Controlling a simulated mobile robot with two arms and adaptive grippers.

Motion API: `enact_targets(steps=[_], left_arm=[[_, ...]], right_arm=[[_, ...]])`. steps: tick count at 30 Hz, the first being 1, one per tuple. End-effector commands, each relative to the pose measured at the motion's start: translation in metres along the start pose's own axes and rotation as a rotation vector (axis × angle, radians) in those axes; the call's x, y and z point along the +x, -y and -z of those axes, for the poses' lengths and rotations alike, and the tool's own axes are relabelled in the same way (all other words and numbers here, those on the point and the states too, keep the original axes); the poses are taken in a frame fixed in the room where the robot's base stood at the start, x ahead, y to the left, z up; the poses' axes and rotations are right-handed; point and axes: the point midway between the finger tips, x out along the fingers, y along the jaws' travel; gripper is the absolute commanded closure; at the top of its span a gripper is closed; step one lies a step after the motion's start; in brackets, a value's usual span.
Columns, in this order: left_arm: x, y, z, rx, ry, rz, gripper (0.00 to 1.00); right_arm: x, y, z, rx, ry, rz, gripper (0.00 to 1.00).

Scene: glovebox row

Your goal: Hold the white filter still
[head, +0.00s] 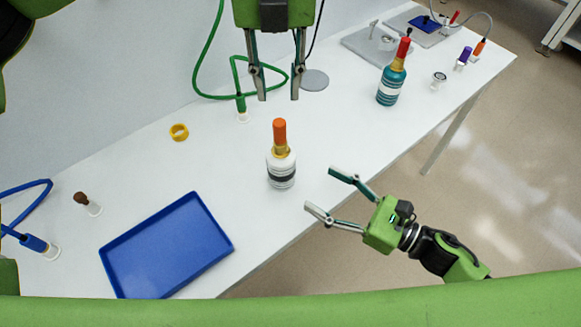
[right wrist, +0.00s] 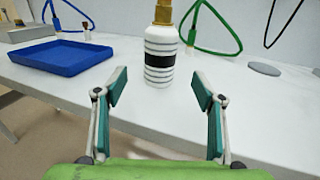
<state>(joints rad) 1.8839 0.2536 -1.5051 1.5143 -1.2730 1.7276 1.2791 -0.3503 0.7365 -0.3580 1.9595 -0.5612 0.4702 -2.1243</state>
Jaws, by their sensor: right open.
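The white filter (head: 281,172) stands upright on the white table, with black stripes, a gold collar and an orange top. In the right wrist view the white filter (right wrist: 160,62) stands ahead of my fingers, its top cut off. My left gripper (head: 278,97) is open and empty, pointing down above the table behind the filter in the head view. My right gripper (head: 320,190) is open, with its fingers toward the filter from the right; in the right wrist view its fingertips (right wrist: 159,88) lie either side of the filter's line, apart from it.
A blue tray (head: 168,245) lies left of the filter. A teal bottle (head: 391,84) with a red top stands further right. A yellow ring (head: 179,132), a green hose (head: 240,75) and a grey disc (head: 315,80) are behind. The table around the filter is clear.

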Motion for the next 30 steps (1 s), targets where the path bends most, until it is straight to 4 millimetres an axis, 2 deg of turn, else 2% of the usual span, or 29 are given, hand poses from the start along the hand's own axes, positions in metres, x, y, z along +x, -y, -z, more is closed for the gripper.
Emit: enact_targets(steps=[15,21,30], left_arm=[[0.0,0.0,0.0,0.0,0.0,0.0,0.72],[0.0,0.0,0.0,0.0,0.0,0.0,0.72],[0.0,0.0,0.0,0.0,0.0,0.0,0.72]], right_arm=[[0.096,0.001,-0.002,0.0,0.003,0.0,0.37],[0.115,0.001,-0.001,0.003,0.002,0.001,0.37],[0.12,0.0,0.0,0.003,0.0,0.001,0.37]])
